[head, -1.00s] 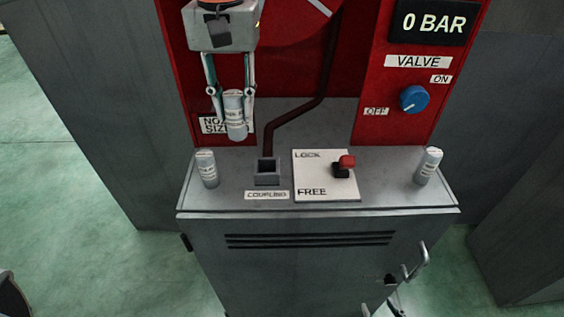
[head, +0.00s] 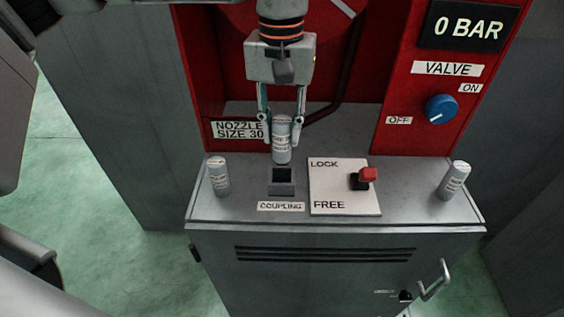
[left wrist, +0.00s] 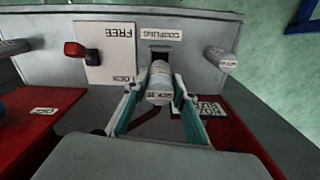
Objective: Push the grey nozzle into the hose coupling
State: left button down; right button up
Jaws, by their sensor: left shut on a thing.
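My left gripper (head: 282,138) is shut on a grey nozzle (head: 282,140), which it holds upright. In the head view the nozzle's lower end shows just above and behind the square opening of the hose coupling (head: 282,188). In the left wrist view the held nozzle (left wrist: 160,84) lies between the two fingers, and the coupling opening (left wrist: 161,49) shows just beyond it. The nozzle looks apart from the coupling, though the exact gap is hard to tell. My right gripper is not clearly seen in either view.
Two more grey nozzles stand on the cabinet top, one at left (head: 218,176) and one at right (head: 453,180). A LOCK/FREE plate (head: 330,195) with a red-knobbed lever (head: 367,175) is right of the coupling. A blue valve knob (head: 441,109) is on the red panel, whose display (head: 465,27) reads 0 BAR.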

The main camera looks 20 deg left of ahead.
aim_at(281, 121)
pick_arm(q)
jog(key=shift+f, duration=4.1)
jog(key=shift+f, duration=0.1)
jog(key=shift+f, duration=0.1)
jog(key=c, duration=1.7)
grip_release()
notch_tip(281, 121, up, 12)
jog(key=shift+r, duration=0.2)
